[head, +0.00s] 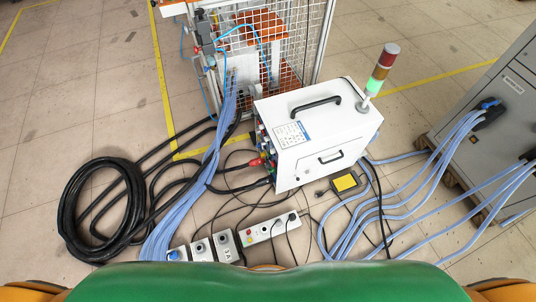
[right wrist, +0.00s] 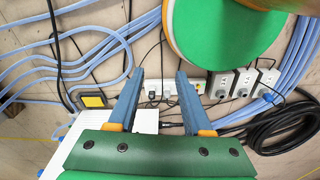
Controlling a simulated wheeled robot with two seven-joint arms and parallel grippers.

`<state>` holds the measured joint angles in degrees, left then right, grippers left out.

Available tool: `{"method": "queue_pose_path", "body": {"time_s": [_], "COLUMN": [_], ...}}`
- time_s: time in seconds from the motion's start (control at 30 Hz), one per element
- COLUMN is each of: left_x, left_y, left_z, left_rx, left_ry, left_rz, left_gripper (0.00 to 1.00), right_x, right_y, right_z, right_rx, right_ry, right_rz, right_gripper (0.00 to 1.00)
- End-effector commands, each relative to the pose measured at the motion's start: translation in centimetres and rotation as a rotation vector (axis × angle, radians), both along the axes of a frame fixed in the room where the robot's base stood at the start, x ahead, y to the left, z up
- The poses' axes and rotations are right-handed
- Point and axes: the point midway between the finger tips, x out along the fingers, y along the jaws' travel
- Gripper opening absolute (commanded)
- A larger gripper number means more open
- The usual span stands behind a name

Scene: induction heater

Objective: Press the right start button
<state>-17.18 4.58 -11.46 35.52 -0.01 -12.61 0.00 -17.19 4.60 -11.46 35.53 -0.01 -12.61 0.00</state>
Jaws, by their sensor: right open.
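No start button can be made out for certain in either view. The white box-shaped machine (head: 312,125) stands on the floor at the centre of the head view, with black handles and a label. Small coloured parts (head: 262,142) on its left side face are seen edge-on and too small to tell apart. Part of a white box (right wrist: 144,121) shows behind my gripper in the right wrist view. My right gripper (right wrist: 160,74) is open with nothing between its blue fingers; it is out of the head view. My left gripper is in neither view.
A signal tower (head: 381,70) stands lit green on the machine. A mesh cage (head: 290,50) stands behind, and a grey cabinet (head: 510,85) at right. A power strip (head: 268,230), socket boxes (head: 224,244), blue hoses (head: 215,150) and a black cable coil (head: 70,205) crowd the floor.

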Motion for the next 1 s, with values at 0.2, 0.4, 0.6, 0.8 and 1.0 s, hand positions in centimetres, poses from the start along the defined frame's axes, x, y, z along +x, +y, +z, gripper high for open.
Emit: {"method": "queue_pose_path", "body": {"time_s": [0.2,0.4,0.6,0.8,1.0], "left_x": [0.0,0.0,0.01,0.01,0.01], "left_y": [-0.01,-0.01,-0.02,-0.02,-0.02], "left_z": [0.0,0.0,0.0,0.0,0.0], "left_rx": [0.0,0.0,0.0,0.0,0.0], "left_ry": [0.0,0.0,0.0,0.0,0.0], "left_rz": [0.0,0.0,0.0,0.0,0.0], "left_gripper": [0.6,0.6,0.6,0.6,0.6], "right_x": [0.01,0.01,0.01,0.02,0.01], "right_y": [0.01,0.01,0.02,0.02,0.03], "right_z": [0.0,0.0,0.0,0.0,0.0], "right_rx": [0.0,0.0,0.0,0.0,0.001], "right_ry": [0.0,0.0,0.0,0.0,0.0], "right_rz": [0.0,0.0,0.0,0.0,0.0], "right_gripper": [0.5,0.26,0.0,0.0,0.0]}}
